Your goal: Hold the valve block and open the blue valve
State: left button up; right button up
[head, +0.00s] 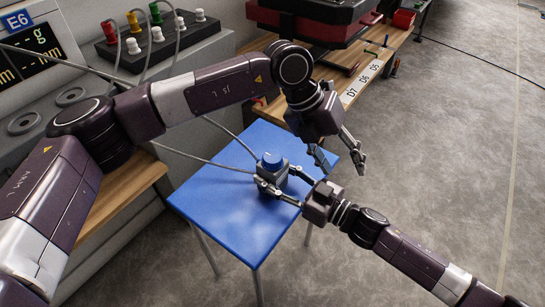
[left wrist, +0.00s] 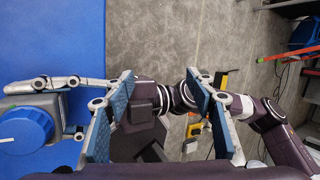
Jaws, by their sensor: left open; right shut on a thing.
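The grey valve block (head: 268,186) stands upright on the blue table (head: 235,225), with the round blue valve (head: 272,161) on top. My right gripper (head: 277,180) is shut on the block, one finger along each side. My left gripper (head: 344,165) is open and empty, to the right of the block and apart from it, beyond the table's right edge. In the left wrist view, the blue valve (left wrist: 24,130) lies at the lower left, outside the two open fingers of my left gripper (left wrist: 160,95). Part of my right arm shows between and behind those fingers.
Cables run from the block toward the grey machine (head: 150,65) at the upper left. A wooden bench (head: 350,85) with a black and red case (head: 318,20) stands behind the table. Grey floor (head: 440,150) on the right is mostly clear.

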pick_arm(q)
jog(key=s+d+n+h, duration=0.2)
jog(key=s+d+h, duration=0.15)
jog(key=d, duration=0.25)
jog(key=s+d+n+h, duration=0.1)
jog(key=s+d+h, duration=0.25)
jog(key=d, duration=0.35)
notch_tip(320, 180, up, 7)
jog(key=d+n+t+h, duration=0.2)
jog(key=n+t+h, duration=0.5)
jog(key=n, duration=0.3)
jog(key=w+a+n+t+y, duration=0.2)
jog(key=a+n+t+y, duration=0.3)
jog(key=n+t, duration=0.5)
jog(key=n+t+y, duration=0.2)
jog(key=n+y, duration=1.6)
jog(key=n, duration=0.2)
send_near(274, 165)
jog(key=w, duration=0.4)
jog(key=w+a, duration=0.1)
jog(key=w, duration=0.3)
jog(key=w+a, duration=0.1)
jog(key=w, duration=0.3)
jog(key=shift+w+r, duration=0.15)
